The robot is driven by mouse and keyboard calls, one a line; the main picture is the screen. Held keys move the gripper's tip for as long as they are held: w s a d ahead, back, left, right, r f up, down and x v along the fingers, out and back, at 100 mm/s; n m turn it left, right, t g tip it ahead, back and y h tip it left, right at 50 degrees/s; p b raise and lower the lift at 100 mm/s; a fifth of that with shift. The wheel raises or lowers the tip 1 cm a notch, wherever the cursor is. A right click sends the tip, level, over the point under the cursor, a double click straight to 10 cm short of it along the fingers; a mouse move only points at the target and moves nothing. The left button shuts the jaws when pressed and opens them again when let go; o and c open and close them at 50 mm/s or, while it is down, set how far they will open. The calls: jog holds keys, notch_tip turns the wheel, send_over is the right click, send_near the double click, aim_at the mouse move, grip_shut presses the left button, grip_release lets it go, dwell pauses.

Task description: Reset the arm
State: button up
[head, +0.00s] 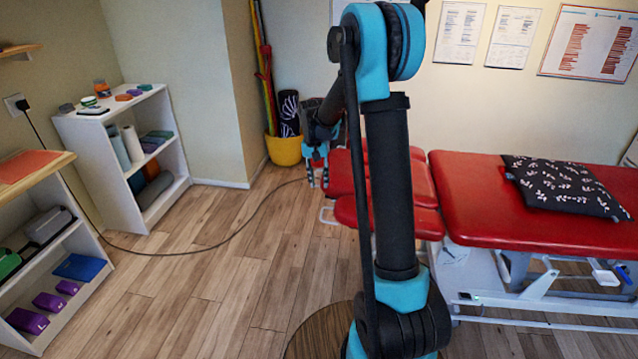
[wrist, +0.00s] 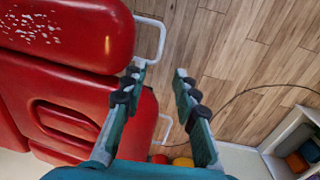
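My gripper (wrist: 159,75) is open and empty in the wrist view, its two fingers apart with bare wood floor between them. In the head view my gripper (head: 318,177) is small and points down, beside the left end of the red treatment table (head: 470,211). My arm stands upright across the middle of the head view and hides part of the table's headrest end. In the wrist view the red table (wrist: 60,95) fills the left side, close to the left finger; I cannot tell whether they touch.
A white shelf (head: 101,128) with rolls and small items stands at the back left. A wooden-topped shelf (head: 40,170) is at the near left. A yellow pot (head: 284,150) stands in the corner. A black cable (head: 215,245) crosses the floor. The floor at left centre is otherwise clear.

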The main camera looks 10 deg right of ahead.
jog(key=s+d+n+t, duration=0.2)
jog(key=s, duration=1.3)
jog(key=s+d+f+n+t+y, duration=0.1)
jog(key=s+d+t, duration=0.1)
jog(key=s, duration=1.3)
jog(key=shift+s+d+f+n+t, duration=0.2)
jog(key=shift+s+d+n+t, duration=0.15)
jog(key=shift+d, duration=0.2)
